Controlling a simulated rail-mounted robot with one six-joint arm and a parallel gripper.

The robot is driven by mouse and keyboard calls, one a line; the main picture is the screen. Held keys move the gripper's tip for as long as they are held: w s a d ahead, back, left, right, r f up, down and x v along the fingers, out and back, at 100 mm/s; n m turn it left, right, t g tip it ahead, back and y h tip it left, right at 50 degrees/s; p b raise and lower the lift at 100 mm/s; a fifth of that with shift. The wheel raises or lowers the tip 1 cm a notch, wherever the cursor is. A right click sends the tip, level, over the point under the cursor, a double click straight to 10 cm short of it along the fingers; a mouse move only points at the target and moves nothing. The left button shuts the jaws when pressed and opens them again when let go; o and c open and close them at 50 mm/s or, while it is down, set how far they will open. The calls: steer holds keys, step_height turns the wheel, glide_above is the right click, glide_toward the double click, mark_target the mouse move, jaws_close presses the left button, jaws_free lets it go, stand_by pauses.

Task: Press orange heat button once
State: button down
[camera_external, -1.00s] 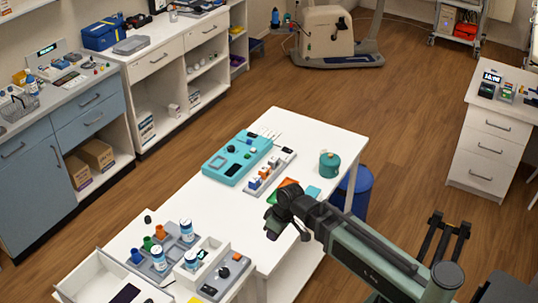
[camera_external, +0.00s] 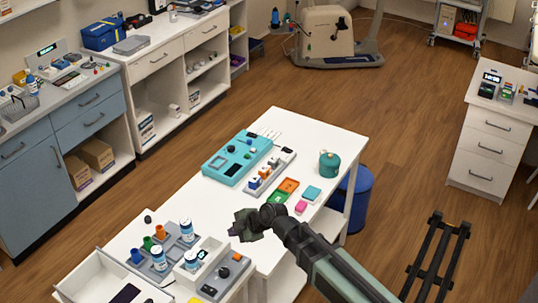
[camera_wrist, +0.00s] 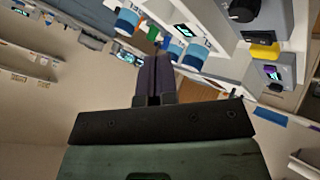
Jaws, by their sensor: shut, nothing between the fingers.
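My gripper (camera_external: 244,226) is over the front middle of the white table, with its fingers together and nothing between them. In the wrist view its purple fingers (camera_wrist: 153,78) meet side by side. A grey device (camera_external: 222,279) with a dark knob stands at the table's near end, below my gripper in the picture. A small orange spot (camera_external: 237,257) shows on it and looks like a button, but its label is too small to read. In the wrist view, a grey device with a black knob (camera_wrist: 243,10) is at the top right; no orange button is clear there.
A grey tray with blue-white bottles (camera_external: 186,231) and an orange cup (camera_external: 160,232) stands left of my gripper. Bare tabletop lies around my gripper.

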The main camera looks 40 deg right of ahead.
mark_target(237, 256)
step_height(237, 256, down, 8)
steer(key=b, duration=0.7)
steer(key=shift+f+b, duration=0.2)
steer(key=shift+b, duration=0.15)
stand_by(1.2)
steer(key=shift+f+b, duration=0.35)
steer(key=shift+f+b, duration=0.45)
stand_by(0.5)
stand_by(0.3)
steer(key=shift+r+p, duration=0.85)
step_height(237, 256, up, 5)
steer(key=p, duration=0.5)
steer(key=shift+r, duration=0.15)
